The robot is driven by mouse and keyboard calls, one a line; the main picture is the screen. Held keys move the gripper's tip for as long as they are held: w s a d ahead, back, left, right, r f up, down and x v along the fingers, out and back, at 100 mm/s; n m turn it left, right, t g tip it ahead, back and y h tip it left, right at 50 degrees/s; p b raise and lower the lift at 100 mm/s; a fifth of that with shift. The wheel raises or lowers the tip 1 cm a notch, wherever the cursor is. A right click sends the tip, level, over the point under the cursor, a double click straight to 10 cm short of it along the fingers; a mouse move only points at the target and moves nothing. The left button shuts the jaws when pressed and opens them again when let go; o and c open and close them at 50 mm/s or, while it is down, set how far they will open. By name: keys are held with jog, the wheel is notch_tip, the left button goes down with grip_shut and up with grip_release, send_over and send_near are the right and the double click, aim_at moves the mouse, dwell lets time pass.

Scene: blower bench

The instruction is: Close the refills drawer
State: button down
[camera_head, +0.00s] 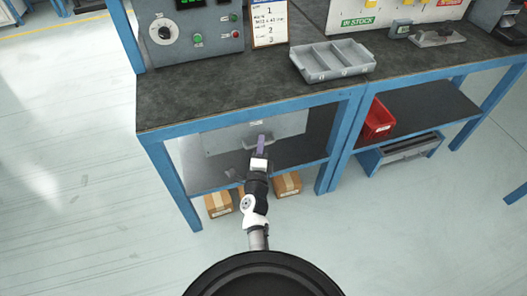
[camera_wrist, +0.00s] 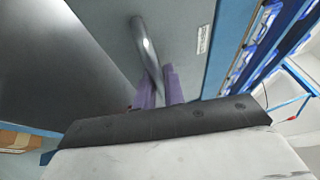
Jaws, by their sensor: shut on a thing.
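The grey drawer (camera_head: 225,140) hangs under the front edge of the left bench, with its flat front facing me. A white label is on the drawer front, and the label shows in the wrist view (camera_wrist: 204,39). The curved metal handle (camera_head: 250,146) crosses the drawer front; it also shows in the wrist view (camera_wrist: 146,42). My gripper (camera_head: 261,141) has purple fingers, shut on the handle; in the wrist view the fingers (camera_wrist: 160,88) meet the handle's lower end. How far the drawer stands out is hard to tell from here.
The dark bench top (camera_head: 210,95) with its blue frame lies above the drawer. A grey divided tray (camera_head: 333,72) sits on it. Cardboard boxes (camera_head: 218,204) stand below. A red bin (camera_head: 379,120) is on the right shelf. The floor at left is clear.

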jog(key=shift+w+a+r, duration=0.1)
jog(key=shift+w, duration=0.1)
jog(key=c, duration=1.8)
grip_release()
